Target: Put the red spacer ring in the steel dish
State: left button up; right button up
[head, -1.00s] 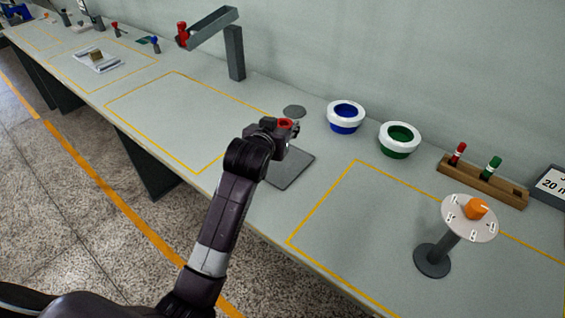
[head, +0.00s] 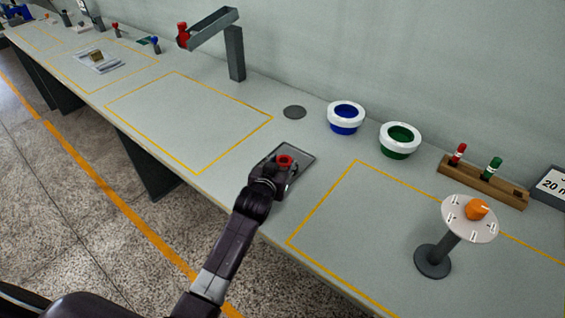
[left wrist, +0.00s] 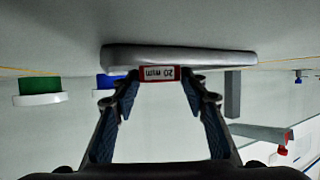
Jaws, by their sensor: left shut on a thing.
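My left gripper (head: 283,165) is shut on the red spacer ring (head: 284,160). In the left wrist view the ring (left wrist: 160,74) sits between the fingertips, with a white "20 mm" label facing the camera. The steel dish (head: 303,153) is a shallow grey rectangular tray on the bench. My gripper and the ring cover much of it in the head view. In the left wrist view the dish (left wrist: 205,57) shows just beyond the ring. I cannot tell whether the ring touches it. My right gripper is not in view.
A blue bowl (head: 344,126) and a green bowl (head: 400,150), both white-rimmed, stand right of the dish. A grey disc (head: 295,112) lies behind it. An orange-topped stand (head: 433,261) and a wooden rack (head: 485,184) are further right. The yellow-outlined area left is clear.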

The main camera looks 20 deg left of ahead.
pick_arm(q)
jog(key=o, duration=0.9)
jog(key=shift+o, duration=0.2)
jog(key=v, duration=1.2)
jog(key=shift+d+r, duration=0.1)
